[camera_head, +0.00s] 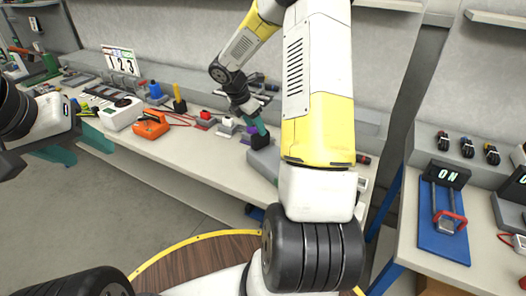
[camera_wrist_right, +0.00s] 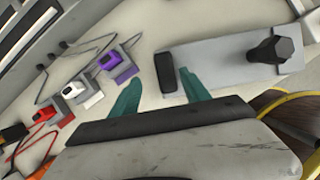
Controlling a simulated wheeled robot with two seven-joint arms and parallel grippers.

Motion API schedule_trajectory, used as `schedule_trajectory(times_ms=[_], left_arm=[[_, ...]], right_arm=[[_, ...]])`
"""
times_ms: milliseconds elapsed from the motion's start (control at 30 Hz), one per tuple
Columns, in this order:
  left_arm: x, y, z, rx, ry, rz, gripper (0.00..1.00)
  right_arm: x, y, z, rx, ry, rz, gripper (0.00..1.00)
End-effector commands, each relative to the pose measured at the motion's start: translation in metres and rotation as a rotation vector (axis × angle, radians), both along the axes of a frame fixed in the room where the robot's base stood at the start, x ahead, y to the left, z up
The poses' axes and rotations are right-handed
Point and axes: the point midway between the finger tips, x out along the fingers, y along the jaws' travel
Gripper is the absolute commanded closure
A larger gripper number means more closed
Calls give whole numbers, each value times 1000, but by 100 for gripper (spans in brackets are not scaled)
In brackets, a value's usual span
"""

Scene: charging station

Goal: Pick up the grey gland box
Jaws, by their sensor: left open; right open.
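The grey gland box (camera_wrist_right: 222,68) lies on the bench in the right wrist view, with a black hexagonal gland (camera_wrist_right: 275,52) on its right part and a black block (camera_wrist_right: 165,74) at its left end. In the head view the box (camera_head: 265,160) is partly hidden behind my right arm. My right gripper (camera_wrist_right: 158,92) is open, its teal fingertips near the black block end; contact cannot be told. My left gripper (camera_head: 78,148) is open and empty at the far left.
Small connector stands in red (camera_head: 204,120), white (camera_head: 226,126) and purple (camera_wrist_right: 118,60) are left of the box. An orange device (camera_head: 150,126) is further left. A second bench holds a blue board (camera_head: 440,240) at right.

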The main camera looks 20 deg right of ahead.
Motion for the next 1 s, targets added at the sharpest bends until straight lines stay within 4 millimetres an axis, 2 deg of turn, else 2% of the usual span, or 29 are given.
schedule_trajectory(times_ms=[400,533,767,1000], left_arm=[[0,0,0,0,0,0,46],[0,0,0,0,0,0,46],[0,0,0,0,0,0,46],[0,0,0,0,0,0,46]], right_arm=[[-5,-15,-55,2,2,-5,45],[-3,-19,-64,2,0,-3,45],[-3,-19,-64,2,-1,-4,45],[-3,-19,-64,2,-1,-4,93]])
